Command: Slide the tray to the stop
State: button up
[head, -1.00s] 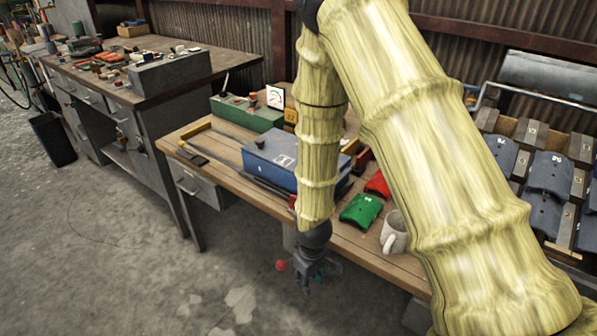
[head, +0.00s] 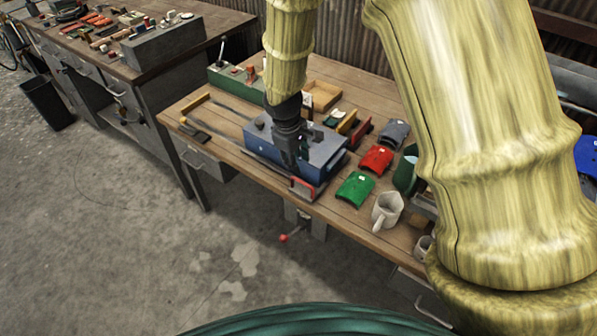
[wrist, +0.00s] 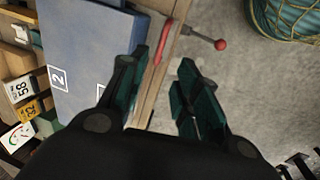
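A blue box-like tray (head: 318,150) sits on the wooden bench in the head view, at the right end of two dark rails (head: 235,150). It also fills the upper left of the wrist view (wrist: 85,40), with a "2" label on top. A red bracket (head: 302,188) stands at its near right corner by the bench edge. My gripper (head: 291,168) points down over the tray's front side.
A green box (head: 234,78) is behind. A red-knobbed lever (head: 290,236) sticks out below the bench edge. The rails' left stretch looks clear.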

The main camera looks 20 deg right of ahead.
aim_at(300, 180)
jog(key=shift+w+d+f+p, duration=0.25)
jog(key=shift+f+p, duration=0.15)
jog(key=shift+f, duration=1.3)
jog(key=shift+w+d+f+p, duration=0.25)
jog(key=shift+f+p, duration=0.2)
jog(key=shift+f, duration=1.25)
jog(key=shift+w+d+f+p, duration=0.15)
jog(key=shift+d+f+p, duration=0.2)
jog(key=shift+f, duration=1.35)
grip_shut()
